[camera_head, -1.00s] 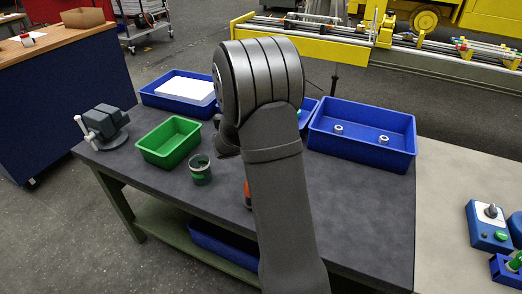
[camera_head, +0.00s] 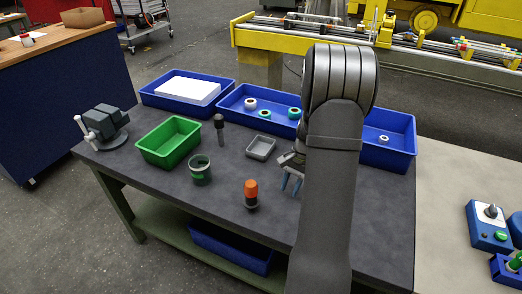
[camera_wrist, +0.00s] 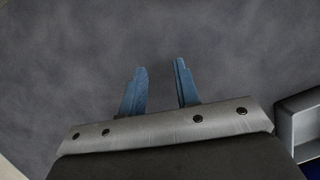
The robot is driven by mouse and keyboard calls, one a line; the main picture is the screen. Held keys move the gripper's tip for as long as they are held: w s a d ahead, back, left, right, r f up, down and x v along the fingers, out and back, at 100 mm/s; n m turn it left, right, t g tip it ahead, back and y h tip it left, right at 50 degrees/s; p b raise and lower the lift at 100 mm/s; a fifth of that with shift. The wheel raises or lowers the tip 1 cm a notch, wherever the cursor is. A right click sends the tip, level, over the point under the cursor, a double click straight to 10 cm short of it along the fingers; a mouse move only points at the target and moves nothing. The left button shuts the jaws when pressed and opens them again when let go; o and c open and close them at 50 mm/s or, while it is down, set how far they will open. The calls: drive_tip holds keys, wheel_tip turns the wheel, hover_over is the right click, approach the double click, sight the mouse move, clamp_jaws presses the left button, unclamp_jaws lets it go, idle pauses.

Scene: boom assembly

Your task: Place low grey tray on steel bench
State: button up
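The low grey tray (camera_head: 261,148) is a small, shallow, empty square tray. It lies on the dark top of the steel bench (camera_head: 220,225), in front of the middle blue bin. My gripper (camera_head: 291,184) is just right of the tray, above the bench, with its blue fingers pointing down. In the wrist view my gripper (camera_wrist: 159,80) has its two blue fingers apart with nothing between them. A corner of the grey tray (camera_wrist: 298,125) shows at the right edge there, apart from the fingers.
Blue bins (camera_head: 232,98) line the back. My arm hides part of the right side.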

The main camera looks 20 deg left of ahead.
sight(260, 149)
drive_tip(key=w+r+m+y, duration=0.1)
drive_tip(key=m+y, duration=0.1)
drive_tip(key=w+a+r+m+y, duration=0.1)
drive_tip(key=m+y, duration=0.1)
drive_tip(key=m, duration=0.1)
drive_tip(key=w+a+r+m+y, duration=0.1)
drive_tip(key=m, duration=0.1)
drive_tip(key=shift+w+a+r+m+y, duration=0.2)
drive_tip(key=shift+w+r+m+y, duration=0.05)
drive_tip(key=shift+r+m+y, duration=0.15)
drive_tip(key=w+d+r+m+t+y, duration=0.1)
drive_tip(key=w+r+m+t+y, duration=0.3)
drive_tip(key=w+r+m+y, duration=0.3)
drive_tip(key=shift+m+h, duration=0.4)
drive_tip(key=shift+m, duration=0.3)
drive_tip(key=a+f, duration=0.6)
drive_tip(key=a, duration=0.1)
drive_tip(key=w+a+f, duration=0.1)
drive_tip(key=a+f, duration=0.2)
drive_tip(key=a, duration=0.1)
drive_tip(key=shift+a, duration=0.15)
drive_tip(key=shift+d+f+x, duration=0.1)
drive_tip(key=shift+f+x, duration=0.05)
drive_tip(key=shift+x, duration=0.75)
drive_tip(key=shift+d+f+x, duration=0.1)
drive_tip(key=shift+f+x, duration=0.1)
drive_tip(key=shift+x, duration=0.7)
drive_tip(key=shift+f+x, duration=0.15)
drive_tip(key=shift+x, duration=0.75)
clamp_jaws()
